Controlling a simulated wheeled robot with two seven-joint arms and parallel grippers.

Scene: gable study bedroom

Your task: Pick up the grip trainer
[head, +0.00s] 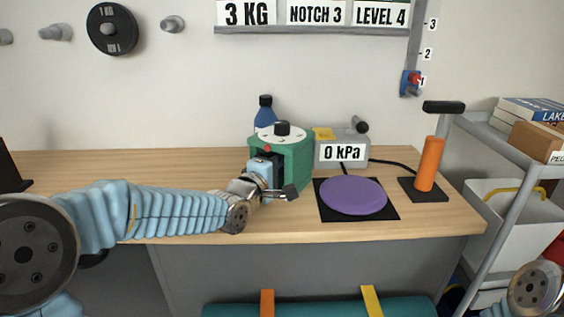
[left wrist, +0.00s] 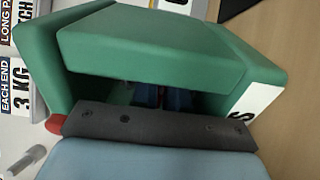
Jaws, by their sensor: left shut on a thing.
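The grip trainer appears to be the green block-like device (head: 295,165) on the desk, with a white dial and black knob on top. It fills the left wrist view (left wrist: 150,45) as a green body with a dark opening. My left gripper (head: 268,168) is at its left front face, shut on it. In the left wrist view the dark bar of my gripper (left wrist: 160,128) lies across the opening; the fingertips are mostly hidden inside. I cannot tell whether the trainer is clear of the desk. My right gripper is not in view.
A purple disc (head: 353,195) on a black mat lies right of the trainer. Behind it is a grey gauge box (head: 343,150) reading 0 kPa. An orange-handled pump (head: 429,165) stands further right. A blue bottle (head: 265,114) stands behind. The desk's left part (head: 120,168) is mostly clear.

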